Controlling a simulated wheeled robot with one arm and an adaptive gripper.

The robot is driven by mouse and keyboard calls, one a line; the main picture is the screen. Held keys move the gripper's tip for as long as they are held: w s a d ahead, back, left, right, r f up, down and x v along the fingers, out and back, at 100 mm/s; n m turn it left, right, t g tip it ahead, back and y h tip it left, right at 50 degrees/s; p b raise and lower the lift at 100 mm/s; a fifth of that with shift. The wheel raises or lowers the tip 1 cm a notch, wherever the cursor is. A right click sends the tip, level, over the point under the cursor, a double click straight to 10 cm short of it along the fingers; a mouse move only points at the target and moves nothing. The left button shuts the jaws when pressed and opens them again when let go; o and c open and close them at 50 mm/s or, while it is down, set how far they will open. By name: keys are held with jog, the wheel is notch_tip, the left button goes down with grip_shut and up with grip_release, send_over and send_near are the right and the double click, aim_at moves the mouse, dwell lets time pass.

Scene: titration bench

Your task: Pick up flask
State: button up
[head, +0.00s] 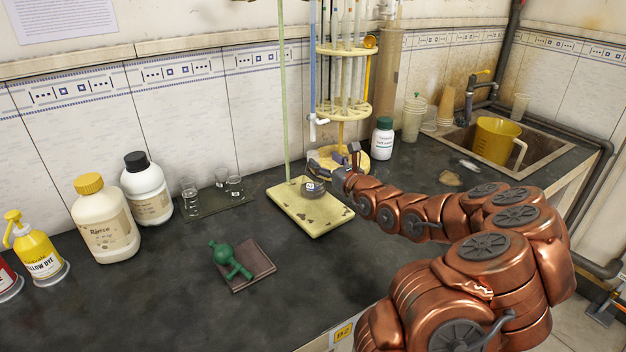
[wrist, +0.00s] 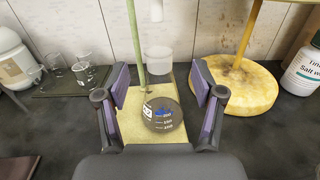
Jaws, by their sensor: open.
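The flask (head: 312,190) is a small rounded vessel with a dark body, standing on the pale yellow stand base (head: 325,219). In the wrist view the flask (wrist: 163,115) shows graduation lines and a blue mark, and clear glass shows above it. My gripper (head: 345,163) is beside the flask at its upper right in the head view. In the wrist view my gripper (wrist: 160,92) is open, with one finger on each side of the flask in the picture. The fingers look apart from it, with nothing held.
Beakers on a dark mat (head: 212,204) stand left of the stand. A yellow round rack base (wrist: 235,92) is close by my right finger. A white bottle (head: 382,139), stacked cups and a sink with a yellow jug (head: 496,140) are further right.

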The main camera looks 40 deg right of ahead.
aim_at(317, 156)
jog(key=shift+w+p, duration=0.4)
jog(key=shift+w, duration=0.7)
jog(key=shift+w+d+f+p, duration=0.15)
jog(key=shift+w+p, duration=0.25)
jog(key=shift+w, duration=0.75)
jog(key=shift+w+a+f+p, duration=0.1)
jog(key=shift+w+p, duration=0.3)
jog(key=shift+w, duration=0.7)
jog(key=shift+d, duration=0.1)
grip_shut()
